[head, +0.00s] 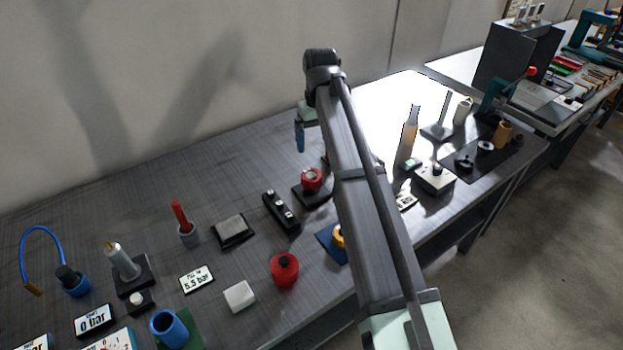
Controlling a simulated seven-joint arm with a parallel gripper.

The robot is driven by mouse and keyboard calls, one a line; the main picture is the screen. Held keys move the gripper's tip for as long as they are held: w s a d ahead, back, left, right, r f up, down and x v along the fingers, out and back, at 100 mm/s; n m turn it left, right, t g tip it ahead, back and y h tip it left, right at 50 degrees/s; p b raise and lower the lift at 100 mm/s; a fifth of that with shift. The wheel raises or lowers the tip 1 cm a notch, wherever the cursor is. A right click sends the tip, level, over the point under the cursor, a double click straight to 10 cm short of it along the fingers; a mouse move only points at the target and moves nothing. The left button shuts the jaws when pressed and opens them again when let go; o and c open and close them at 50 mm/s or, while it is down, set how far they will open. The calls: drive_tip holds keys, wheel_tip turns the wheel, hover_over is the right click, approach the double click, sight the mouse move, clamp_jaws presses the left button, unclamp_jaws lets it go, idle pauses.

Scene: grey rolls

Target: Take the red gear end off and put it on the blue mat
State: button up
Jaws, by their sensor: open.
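A red ring-like part (311,178) sits on a dark base (314,195) near the middle of the table; it looks like the red gear end, but its teeth are too small to make out. The blue mat (326,238) lies nearer the front edge, partly hidden by my arm. No held object shows.
A round red knobbed part (284,270) and a white block (239,296) stand in front. A black bar with several knobs (281,211) lies left of the red part. The table's back left is clear.

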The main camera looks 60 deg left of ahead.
drive_tip(key=s+a, duration=0.1)
drive_tip(key=s, duration=0.1)
hover_over(312, 176)
drive_tip(key=f, duration=0.8)
drive_tip(key=shift+s+a, duration=0.15)
drive_tip(key=shift+s, duration=0.05)
drive_tip(key=shift+w+f, duration=0.2)
drive_tip(key=shift+f, duration=2.3)
drive_tip(key=c, duration=1.3)
